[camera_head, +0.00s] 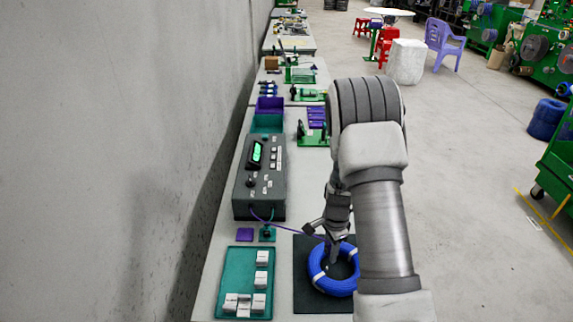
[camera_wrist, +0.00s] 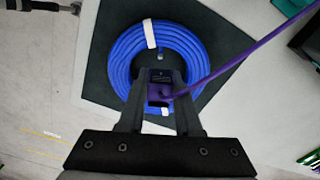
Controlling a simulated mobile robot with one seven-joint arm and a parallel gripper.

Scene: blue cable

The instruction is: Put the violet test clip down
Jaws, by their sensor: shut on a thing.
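My gripper (camera_wrist: 160,98) is shut on the violet test clip (camera_wrist: 159,88), above the opening of the blue cable coil. In the wrist view, the clip sits between the two fingers and its violet lead (camera_wrist: 240,55) runs to the upper right. The blue cable coil (camera_head: 320,279) lies on a dark mat (camera_head: 305,299), with white ties around it. In the head view my gripper (camera_head: 334,256) is over the coil, and the clip cannot be made out. The violet lead (camera_head: 290,229) runs from the grey tester (camera_head: 258,205). I cannot tell whether the clip touches the coil.
A violet square pad (camera_head: 244,235) lies left of a teal pad (camera_head: 267,239) in front of the tester. A teal tray (camera_head: 233,270) with several white blocks stands left of the mat. Violet and teal bins (camera_head: 267,122) stand behind the tester, against the wall side.

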